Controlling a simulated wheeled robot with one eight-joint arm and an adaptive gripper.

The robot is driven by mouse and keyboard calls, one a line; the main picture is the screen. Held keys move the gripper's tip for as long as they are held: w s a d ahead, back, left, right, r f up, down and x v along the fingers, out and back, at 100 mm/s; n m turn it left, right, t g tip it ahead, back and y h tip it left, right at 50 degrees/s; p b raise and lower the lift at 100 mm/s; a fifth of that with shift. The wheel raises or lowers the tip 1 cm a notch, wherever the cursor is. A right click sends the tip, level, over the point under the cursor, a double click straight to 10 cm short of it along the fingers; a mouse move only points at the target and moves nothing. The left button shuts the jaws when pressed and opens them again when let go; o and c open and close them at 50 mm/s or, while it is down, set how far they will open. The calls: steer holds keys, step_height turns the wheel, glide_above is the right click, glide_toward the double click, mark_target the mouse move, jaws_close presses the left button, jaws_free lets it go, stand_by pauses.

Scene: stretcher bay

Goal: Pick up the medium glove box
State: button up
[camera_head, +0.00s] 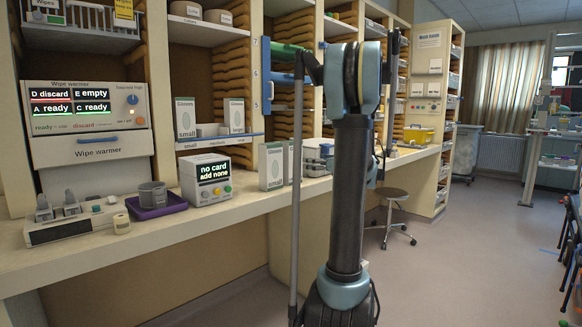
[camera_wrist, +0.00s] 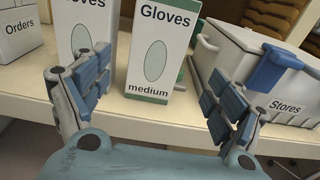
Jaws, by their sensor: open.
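No contact shows. Another glove box (camera_wrist: 84,35) stands to its left, partly behind my left finger, its size word hidden.
A white Stores bin (camera_wrist: 262,75) with a blue latch stands close to the right. An Orders box (camera_wrist: 18,30) is at the left. In the head view, small (camera_head: 185,119) and large (camera_head: 237,116) glove boxes sit on a shelf; a stool (camera_head: 391,195) stands beyond my arm.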

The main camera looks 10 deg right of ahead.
mark_target(296, 159)
steer(key=x, duration=1.4)
steer(key=shift+w+a, duration=0.1)
steer(key=shift+a, duration=0.15)
steer(key=c, duration=1.1)
